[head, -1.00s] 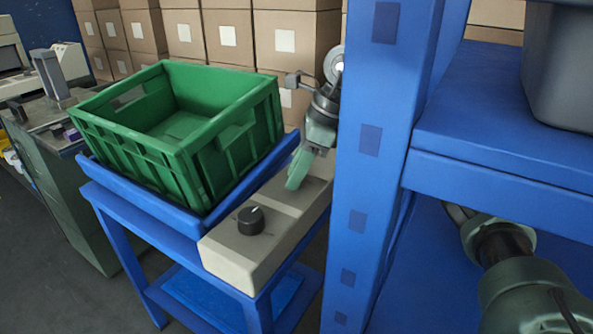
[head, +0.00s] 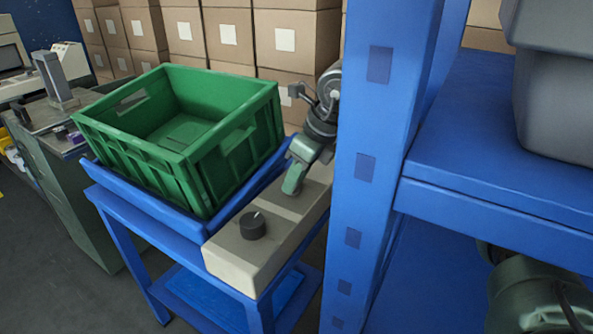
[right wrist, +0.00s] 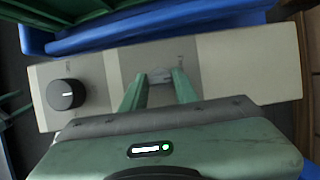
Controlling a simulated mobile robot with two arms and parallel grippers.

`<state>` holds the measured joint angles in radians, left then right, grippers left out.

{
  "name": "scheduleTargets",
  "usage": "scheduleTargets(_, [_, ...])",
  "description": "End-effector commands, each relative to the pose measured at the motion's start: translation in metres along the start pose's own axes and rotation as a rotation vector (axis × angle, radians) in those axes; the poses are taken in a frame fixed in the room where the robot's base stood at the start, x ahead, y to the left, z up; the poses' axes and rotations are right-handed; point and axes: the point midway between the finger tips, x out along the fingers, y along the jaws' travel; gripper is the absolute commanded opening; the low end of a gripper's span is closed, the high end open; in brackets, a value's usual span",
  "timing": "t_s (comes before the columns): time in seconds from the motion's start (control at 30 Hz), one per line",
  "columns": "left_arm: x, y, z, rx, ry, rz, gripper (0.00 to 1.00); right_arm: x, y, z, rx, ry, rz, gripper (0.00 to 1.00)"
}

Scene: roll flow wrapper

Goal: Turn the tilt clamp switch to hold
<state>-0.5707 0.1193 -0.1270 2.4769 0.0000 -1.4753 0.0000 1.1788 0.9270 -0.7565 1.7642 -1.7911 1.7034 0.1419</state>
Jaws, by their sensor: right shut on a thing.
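A long beige control box (head: 235,262) lies along the right side of a blue stand. Near its front end is a black round knob (head: 252,225) with a white pointer line; it also shows in the right wrist view (right wrist: 66,94). My right gripper (head: 290,191) reaches down to the grey middle panel of the box, beyond the knob. In the right wrist view its two green fingers (right wrist: 160,82) are either side of a small grey switch (right wrist: 163,76) and shut on it. The switch's labels are too small to read.
A green crate (head: 200,178) sits tilted in a blue tray on the stand (head: 130,235), beside the box. A blue rack post (head: 365,210) stands close to the right of my gripper. Grey bins (head: 555,105) rest on the rack shelf. Cardboard boxes (head: 228,35) are stacked behind.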

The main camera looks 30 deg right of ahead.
Motion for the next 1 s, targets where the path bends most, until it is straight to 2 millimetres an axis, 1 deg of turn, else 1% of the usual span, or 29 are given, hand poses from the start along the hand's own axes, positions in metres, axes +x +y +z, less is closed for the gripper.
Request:
scheduleTargets(0.03, [-0.005, -0.002, 0.011, -0.002, -0.052, -0.003, 0.63, -0.002, 0.001, 0.001, 0.038, 0.0, -0.018, 0.0])
scheduleTargets(0.1, [-0.009, -0.003, 0.027, -0.004, -0.119, -0.005, 0.63, -0.002, 0.001, 0.001, 0.099, 0.0, -0.043, 0.0])
scheduleTargets(0.4, [-0.016, -0.003, 0.022, -0.004, -0.113, -0.005, 0.63, -0.001, 0.003, 0.002, 0.324, -0.002, -0.135, 0.0])
scheduleTargets(0.6, [-0.018, -0.003, 0.021, -0.004, -0.112, -0.005, 0.63, -0.001, 0.004, 0.002, 0.426, -0.002, -0.176, 0.0])
scheduleTargets(1.0, [-0.019, -0.003, 0.02, -0.004, -0.111, -0.005, 0.63, 0.0, 0.004, 0.001, 0.502, -0.001, -0.209, 0.0])
